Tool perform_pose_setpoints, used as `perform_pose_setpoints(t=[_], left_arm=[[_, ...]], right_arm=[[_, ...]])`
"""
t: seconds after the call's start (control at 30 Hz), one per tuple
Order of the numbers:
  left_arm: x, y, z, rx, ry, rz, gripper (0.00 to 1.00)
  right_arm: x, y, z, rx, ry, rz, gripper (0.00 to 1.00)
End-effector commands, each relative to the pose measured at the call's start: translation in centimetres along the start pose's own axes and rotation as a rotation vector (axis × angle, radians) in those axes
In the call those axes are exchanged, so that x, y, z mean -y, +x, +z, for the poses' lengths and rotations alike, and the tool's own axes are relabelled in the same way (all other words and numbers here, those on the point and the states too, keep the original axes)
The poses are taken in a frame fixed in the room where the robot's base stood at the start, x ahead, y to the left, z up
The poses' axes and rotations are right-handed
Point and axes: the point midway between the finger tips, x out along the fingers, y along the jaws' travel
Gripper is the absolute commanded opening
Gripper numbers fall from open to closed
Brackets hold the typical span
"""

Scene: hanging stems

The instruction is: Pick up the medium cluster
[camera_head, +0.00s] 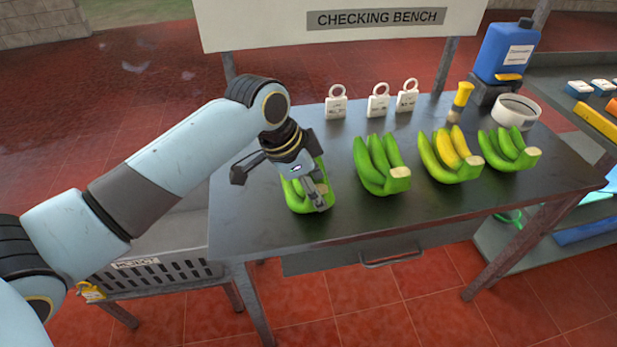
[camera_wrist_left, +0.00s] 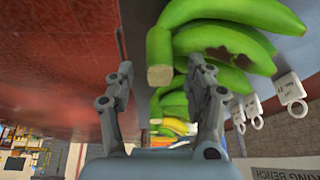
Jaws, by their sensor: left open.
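Several banana clusters lie in a row on the checking bench. The leftmost green cluster (camera_head: 297,197) is partly hidden under my left gripper (camera_head: 283,188). To its right are a green cluster (camera_head: 380,167), a yellow-and-green cluster (camera_head: 449,157) and a smaller-looking green cluster (camera_head: 508,151). I cannot tell for sure which is the medium one. In the left wrist view, my left gripper (camera_wrist_left: 161,72) is open, its fingers to either side of the cut stem end of the nearest green cluster (camera_wrist_left: 215,40). Contact is unclear. My right gripper is not in view.
The dark bench (camera_head: 345,225) has white ring-topped tags (camera_head: 377,106) along its back. A yellow-handled tool (camera_head: 461,100), a white tape-like ring (camera_head: 515,111) and a blue jug (camera_head: 506,52) stand at the back right. A grey crate (camera_head: 160,272) is at lower left.

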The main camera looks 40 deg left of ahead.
Motion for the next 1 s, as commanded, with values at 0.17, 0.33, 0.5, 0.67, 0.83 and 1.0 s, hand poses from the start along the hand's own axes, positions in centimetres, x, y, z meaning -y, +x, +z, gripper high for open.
perform_pose_setpoints(t=[0.17,0.33,0.5,0.67,0.83,1.0], left_arm=[[0.0,0.0,0.0,0.000,0.000,0.000,0.40],[0.0,0.0,0.0,0.001,-0.001,0.000,0.18],[0.0,0.0,0.0,0.001,-0.001,0.000,0.00],[0.1,-0.1,-0.1,-0.003,0.001,-0.003,0.00],[0.1,-0.2,-0.2,-0.003,0.001,-0.003,0.00],[0.3,-1.8,-0.9,-0.006,0.003,-0.006,0.00]], right_arm=[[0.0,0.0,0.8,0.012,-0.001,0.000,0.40],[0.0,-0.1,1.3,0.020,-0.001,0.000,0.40],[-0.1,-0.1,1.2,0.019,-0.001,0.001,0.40],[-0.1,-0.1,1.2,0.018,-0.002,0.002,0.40],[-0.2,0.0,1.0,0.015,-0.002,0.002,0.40],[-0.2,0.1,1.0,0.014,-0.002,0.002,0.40]])
